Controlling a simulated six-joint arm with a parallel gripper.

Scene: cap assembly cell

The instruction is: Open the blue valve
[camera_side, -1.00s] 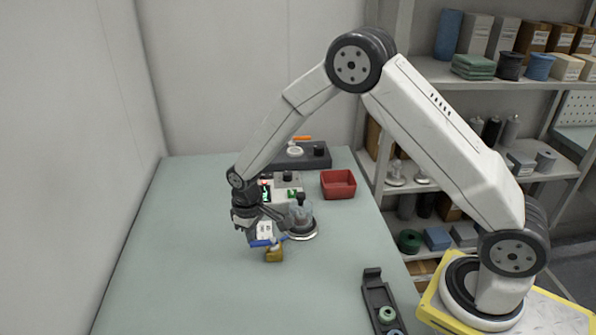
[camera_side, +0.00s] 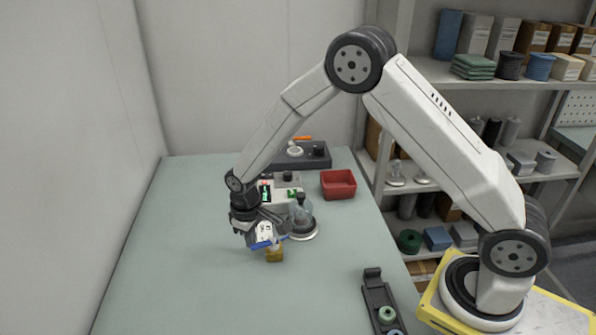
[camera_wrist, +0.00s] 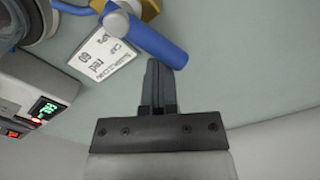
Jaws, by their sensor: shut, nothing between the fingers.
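The blue valve has a blue lever handle (camera_side: 264,244) on a small brass body (camera_side: 274,255), standing on the table. In the wrist view the handle (camera_wrist: 157,42) runs from the upper left down to its free end, and part of the brass body (camera_wrist: 150,9) shows at the top edge. My gripper (camera_side: 247,236) is beside the free end of the handle, on its left in the side view. In the wrist view my gripper's fingers (camera_wrist: 158,68) are together, with their tips close by the handle end. I cannot tell whether they touch it.
A white printed label (camera_wrist: 105,53) is beside the handle. A grey unit with a lit display (camera_wrist: 43,108) and a round metal-based fixture (camera_side: 302,232) are close by. A red bin (camera_side: 338,184) stands farther back. The table's left side and front are clear.

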